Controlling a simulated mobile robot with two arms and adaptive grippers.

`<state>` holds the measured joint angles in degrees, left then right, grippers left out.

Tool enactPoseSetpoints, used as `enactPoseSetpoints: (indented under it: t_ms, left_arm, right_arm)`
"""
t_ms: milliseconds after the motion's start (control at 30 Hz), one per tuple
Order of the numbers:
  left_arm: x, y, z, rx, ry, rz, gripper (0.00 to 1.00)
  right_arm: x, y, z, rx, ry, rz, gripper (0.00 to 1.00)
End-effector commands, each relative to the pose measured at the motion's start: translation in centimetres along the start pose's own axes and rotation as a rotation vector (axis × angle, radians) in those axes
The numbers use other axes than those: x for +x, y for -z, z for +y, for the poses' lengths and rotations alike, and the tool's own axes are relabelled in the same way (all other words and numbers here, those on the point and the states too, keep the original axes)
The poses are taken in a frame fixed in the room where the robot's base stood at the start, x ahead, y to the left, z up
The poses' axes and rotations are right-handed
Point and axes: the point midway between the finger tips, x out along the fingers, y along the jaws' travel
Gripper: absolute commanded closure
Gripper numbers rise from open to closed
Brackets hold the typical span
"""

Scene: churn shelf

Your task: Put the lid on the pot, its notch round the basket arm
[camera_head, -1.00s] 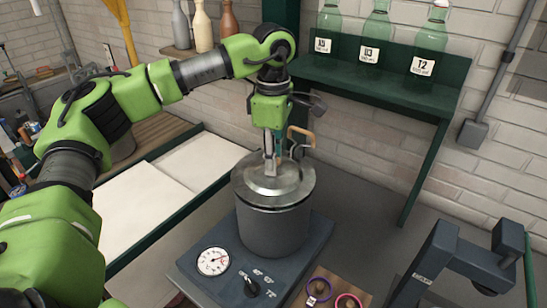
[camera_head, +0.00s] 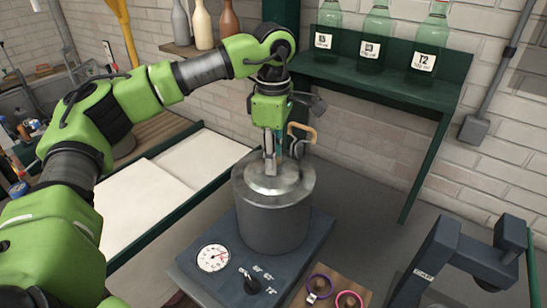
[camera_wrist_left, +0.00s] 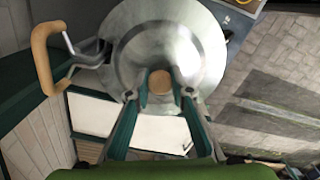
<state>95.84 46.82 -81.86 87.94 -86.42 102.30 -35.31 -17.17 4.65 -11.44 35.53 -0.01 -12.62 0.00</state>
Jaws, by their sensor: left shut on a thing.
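The round metal lid (camera_head: 284,184) lies over the mouth of the grey pot (camera_head: 272,230) and looks about level with its rim. My left gripper (camera_head: 270,163) points down at the lid's middle. In the left wrist view the left gripper (camera_wrist_left: 160,88) is shut on the wooden knob of the lid (camera_wrist_left: 170,40). The basket arm (camera_head: 302,132), with its tan handle, rises behind the pot to the right. In the left wrist view the basket arm (camera_wrist_left: 44,58) meets the lid's left edge. I cannot tell whether the notch surrounds it. My right gripper is not in view.
The pot stands on a dark hotplate with a dial (camera_head: 213,257) and a knob. A wooden board with two rings (camera_head: 319,287) lies in front right. A green shelf with bottles (camera_head: 378,73) stands behind. A dark stand (camera_head: 465,265) is at right.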

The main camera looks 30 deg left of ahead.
Motion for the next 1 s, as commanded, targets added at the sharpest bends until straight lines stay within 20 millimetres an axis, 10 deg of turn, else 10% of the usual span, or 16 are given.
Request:
enactPoseSetpoints:
  t_ms: [333,433,1000]
  left_arm:
    - [-0.02,-0.02,0.01,0.000,-0.001,-0.001,1.00]
    - [-0.02,-0.01,0.01,0.000,-0.001,-0.001,0.60]
    - [-0.08,0.01,-0.01,0.000,0.000,0.000,0.60]
  right_arm:
    - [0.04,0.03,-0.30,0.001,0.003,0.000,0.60]
    - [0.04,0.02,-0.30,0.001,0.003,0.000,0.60]
    - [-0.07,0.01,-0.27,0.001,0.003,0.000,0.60]
